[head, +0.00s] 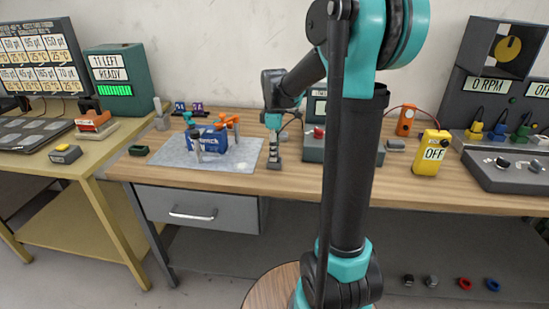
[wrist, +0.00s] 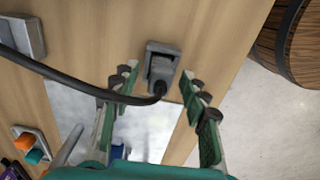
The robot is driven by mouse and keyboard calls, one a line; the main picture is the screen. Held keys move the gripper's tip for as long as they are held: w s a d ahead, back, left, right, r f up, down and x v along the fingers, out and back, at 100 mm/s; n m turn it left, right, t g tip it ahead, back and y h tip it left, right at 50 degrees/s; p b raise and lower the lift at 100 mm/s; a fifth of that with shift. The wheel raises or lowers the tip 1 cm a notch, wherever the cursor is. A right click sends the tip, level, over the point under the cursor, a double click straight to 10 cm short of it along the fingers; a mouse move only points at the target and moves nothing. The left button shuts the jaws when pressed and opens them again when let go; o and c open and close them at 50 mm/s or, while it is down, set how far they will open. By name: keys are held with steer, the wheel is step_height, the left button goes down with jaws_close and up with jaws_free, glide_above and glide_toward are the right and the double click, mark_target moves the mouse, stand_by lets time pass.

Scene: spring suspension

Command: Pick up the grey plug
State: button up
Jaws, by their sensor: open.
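The grey plug (wrist: 163,52) is a blocky grey piece on the wooden bench top in the wrist view, with a black cable (wrist: 75,82) bending into its near end. My gripper (wrist: 160,80) is open, with one green-and-dark finger on each side of the cable end of the plug. I cannot tell how far above the plug the fingertips are. In the head view my gripper (head: 273,160) points down at the bench, just right of the light mat; the plug cannot be told apart from it there.
A light mat (head: 235,185) with a blue block (head: 209,141) and tools lies left of my gripper. A grey box with a red button (head: 313,150) stands to the right, with a yellow meter (head: 432,152) beyond it. A wooden barrel (wrist: 300,45) stands past the bench edge.

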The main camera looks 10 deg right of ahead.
steer(key=shift+f, duration=0.4)
jaws_close()
steer(key=shift+r, duration=0.15)
